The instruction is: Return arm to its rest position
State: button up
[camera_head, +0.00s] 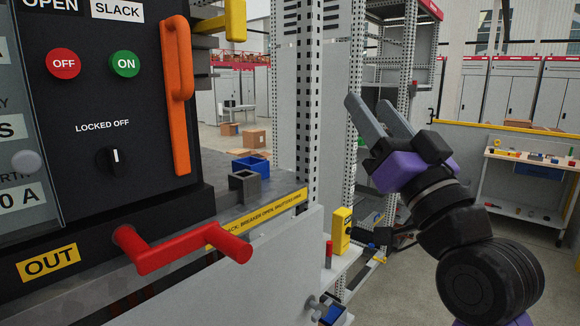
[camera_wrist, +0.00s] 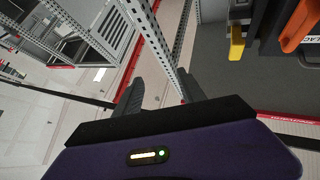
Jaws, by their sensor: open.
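My gripper (camera_head: 372,112) is raised in the right half of the head view, in front of the open aisle and right of the perforated post. Its two grey fingers point up and to the left. They are apart, with nothing between them. In the wrist view my gripper (camera_wrist: 160,92) shows its two dark fingers spread, with only the post and background behind them. The fingers look clear of the breaker panel (camera_head: 105,90) at the left, though their distance from the perforated post (camera_head: 318,110) is hard to judge.
A red crank handle (camera_head: 180,245) sticks out below the panel. An orange handle (camera_head: 177,95) stands upright on the panel. A yellow block (camera_head: 341,231) and a red-handled tool (camera_head: 329,253) are on the shelf. A workbench (camera_head: 530,157) stands at the right.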

jog(key=s+d+f+m+h, duration=0.1)
jog(key=s+d+f+h, duration=0.2)
jog(key=f, duration=0.6)
jog(key=s+d+f+m+h+b, duration=0.1)
jog(key=s+f+h, duration=0.1)
jog(key=s+f, duration=0.5)
jog(key=s+d+f+m+h, duration=0.2)
jog(key=f+h, duration=0.1)
jog(key=f, duration=0.8)
jog(key=s+f+g, duration=0.2)
jog(key=s+f, duration=0.5)
jog(key=s, duration=0.3)
jog(key=s+d+f+n+g+b, duration=0.1)
jog(key=s+f+g, duration=0.2)
jog(key=s+f, duration=0.4)
jog(key=s+f+n+g, duration=0.1)
jog(key=s+f+g, duration=0.2)
jog(key=s+f, duration=0.5)
jog(key=s, duration=0.6)
jog(key=shift+s+d+b, duration=0.3)
jog(key=shift+d, duration=0.1)
